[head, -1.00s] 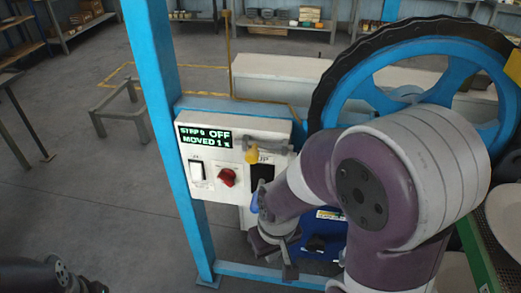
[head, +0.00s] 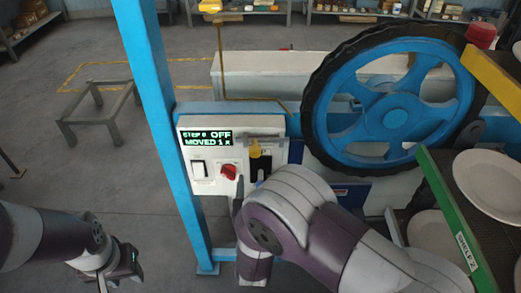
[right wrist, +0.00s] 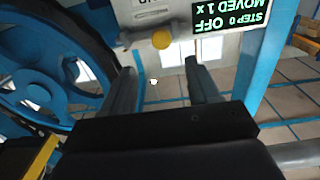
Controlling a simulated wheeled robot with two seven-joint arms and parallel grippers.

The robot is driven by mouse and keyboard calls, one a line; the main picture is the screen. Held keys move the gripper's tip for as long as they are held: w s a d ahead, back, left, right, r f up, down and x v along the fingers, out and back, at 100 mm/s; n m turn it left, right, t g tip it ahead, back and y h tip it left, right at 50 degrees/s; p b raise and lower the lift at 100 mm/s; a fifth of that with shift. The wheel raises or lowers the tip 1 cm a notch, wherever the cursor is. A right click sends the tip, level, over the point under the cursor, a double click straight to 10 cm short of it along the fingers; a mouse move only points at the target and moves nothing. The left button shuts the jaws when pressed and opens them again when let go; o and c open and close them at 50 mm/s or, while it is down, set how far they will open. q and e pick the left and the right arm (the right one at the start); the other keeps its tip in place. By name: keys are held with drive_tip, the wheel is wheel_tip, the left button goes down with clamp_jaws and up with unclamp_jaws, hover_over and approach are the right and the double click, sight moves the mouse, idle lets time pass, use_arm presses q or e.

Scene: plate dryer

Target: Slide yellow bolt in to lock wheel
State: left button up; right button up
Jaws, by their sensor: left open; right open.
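The yellow bolt (head: 255,149) is a small knob on a grey bar at the upper right of the white control box. It also shows in the right wrist view (right wrist: 162,39), just beyond the fingertips. The blue wheel (head: 398,114) with a black rim stands right of the box. My right gripper (right wrist: 160,68) is open and empty, its fingers pointing toward the box below the bolt, not around it. In the head view its arm hides part of it. My left gripper (head: 121,271) is open and empty at the lower left, far from the box.
A green rack (head: 455,225) with white plates is at right.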

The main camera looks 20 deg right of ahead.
sight(255, 155)
drive_tip(key=p+x, duration=0.2)
drive_tip(key=x, duration=0.9)
drive_tip(key=shift+w, duration=0.5)
